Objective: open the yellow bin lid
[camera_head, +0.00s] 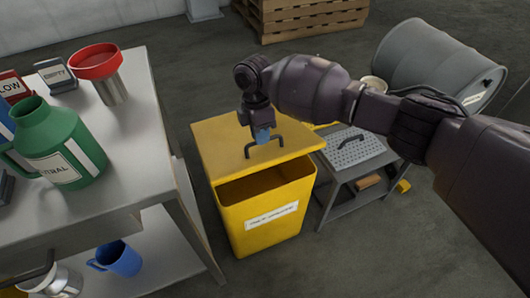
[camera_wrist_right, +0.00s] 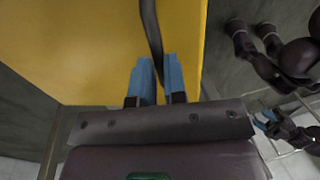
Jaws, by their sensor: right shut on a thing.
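The yellow bin (camera_head: 265,225) stands on the floor in the middle of the head view, with a label on its front. Its flat yellow lid (camera_head: 222,142) is raised at the front, and a dark gap shows between lid and bin. The lid bears a dark bar handle (camera_head: 282,140). My right gripper (camera_head: 262,135) is shut on this handle from above. In the right wrist view the handle (camera_wrist_right: 151,30) runs between the blue fingertips (camera_wrist_right: 160,80), over the yellow lid (camera_wrist_right: 80,45). A blue-tipped gripper (camera_wrist_right: 264,122), seemingly my left, shows small at the right there; its jaws are unclear.
A grey table (camera_head: 150,150) with a green jug (camera_head: 60,145), a red funnel (camera_head: 97,62) and a lower shelf with a blue cup (camera_head: 118,258) stands left. A low grey stand (camera_head: 345,180) is right of the bin. A grey drum (camera_head: 425,60) and wooden pallet (camera_head: 300,18) lie behind.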

